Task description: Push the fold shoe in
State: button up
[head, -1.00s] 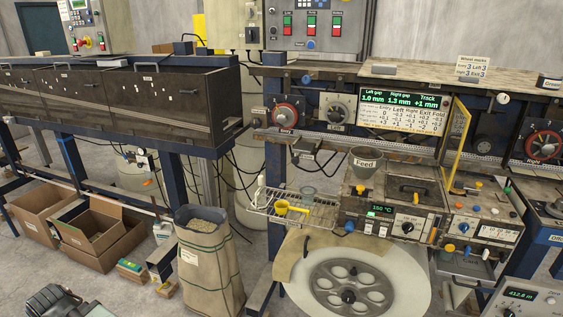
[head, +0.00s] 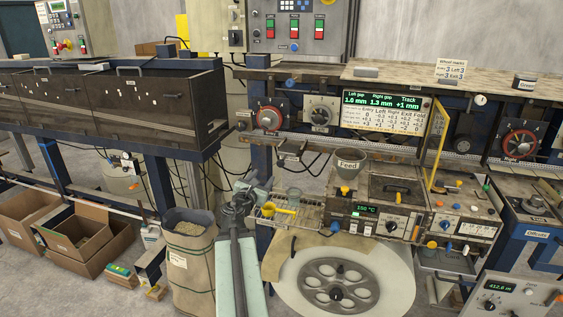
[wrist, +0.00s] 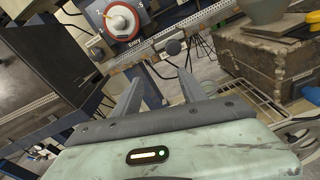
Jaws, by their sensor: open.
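My gripper (head: 254,186) is raised in front of the bench, left of the wire rack. In the wrist view my gripper (wrist: 160,78) is open, with nothing between its two grey fingers. The front rail (head: 330,147) runs across the machine below the Entry dial (head: 268,119). A small bracket (head: 289,158) hangs under the rail's left end. I cannot tell which part is the fold shoe; no readable label marks it.
A wire rack (head: 292,218) with a yellow scoop (head: 280,208) stands right of my gripper. The Feed cup (head: 349,163) sits on the heater box (head: 375,205). A large reel (head: 340,285) is below, and a sack (head: 190,250) stands at left.

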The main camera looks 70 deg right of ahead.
aim_at(280, 164)
jog(key=s+d+n, duration=0.1)
jog(key=d, duration=0.2)
jog(key=s+d+r+n, duration=0.1)
jog(key=d, duration=0.2)
jog(key=s+d, duration=0.1)
jog(key=d, duration=0.3)
jog(key=shift+s+d+r+n+h, duration=0.1)
jog(key=shift+r+n+h, duration=0.2)
jog(key=shift+n, duration=0.1)
grip_shut()
dwell(0.9)
